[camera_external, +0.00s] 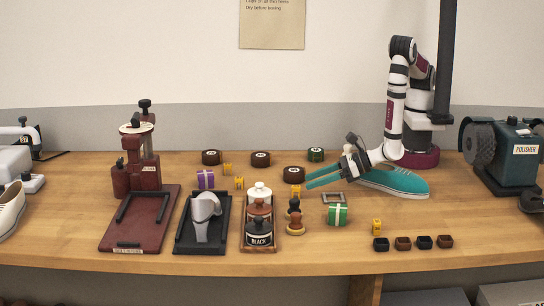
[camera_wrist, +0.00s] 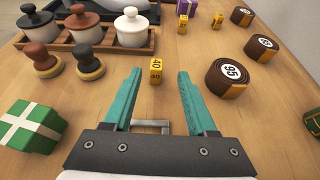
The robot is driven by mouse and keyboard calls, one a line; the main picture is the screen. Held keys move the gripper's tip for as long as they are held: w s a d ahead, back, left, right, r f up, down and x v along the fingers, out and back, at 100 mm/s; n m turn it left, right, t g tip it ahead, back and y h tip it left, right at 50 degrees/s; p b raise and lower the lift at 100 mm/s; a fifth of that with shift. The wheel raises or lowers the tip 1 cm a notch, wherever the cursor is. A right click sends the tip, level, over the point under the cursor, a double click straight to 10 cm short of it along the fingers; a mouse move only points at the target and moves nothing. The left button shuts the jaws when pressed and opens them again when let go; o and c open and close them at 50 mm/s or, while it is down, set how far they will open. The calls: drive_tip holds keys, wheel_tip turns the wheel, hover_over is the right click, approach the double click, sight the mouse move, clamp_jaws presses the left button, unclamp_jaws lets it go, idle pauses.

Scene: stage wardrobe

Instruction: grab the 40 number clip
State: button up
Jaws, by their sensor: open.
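The 40 number clip (camera_wrist: 156,71) is a small yellow block with a black 40, standing on the table in the wrist view. In the external view the yellow block (camera_external: 295,190) stands just ahead of and below my fingertips. My gripper (camera_external: 308,179) has teal fingers and is open and empty, pointing left above the table. In the wrist view the clip appears between the two fingertips, slightly nearer the left one. Nothing hides it. Two more yellow clips stand farther off (camera_wrist: 183,23) (camera_wrist: 217,20), and another yellow clip (camera_external: 376,227) is at the front right.
A brown tape roll marked 95 (camera_wrist: 227,76) sits close right of the clip. Stamps (camera_wrist: 89,66) and the wooden bottle tray (camera_wrist: 60,38) stand on its left. A green box (camera_wrist: 33,126) and metal frame (camera_wrist: 152,127) are nearer. A teal shoe (camera_external: 400,182) lies behind my gripper.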

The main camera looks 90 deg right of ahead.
sight(298, 187)
drive_tip(key=x, duration=0.5)
drive_tip(key=shift+w+a+f, duration=0.15)
drive_tip(key=shift+a, duration=0.1)
clamp_jaws()
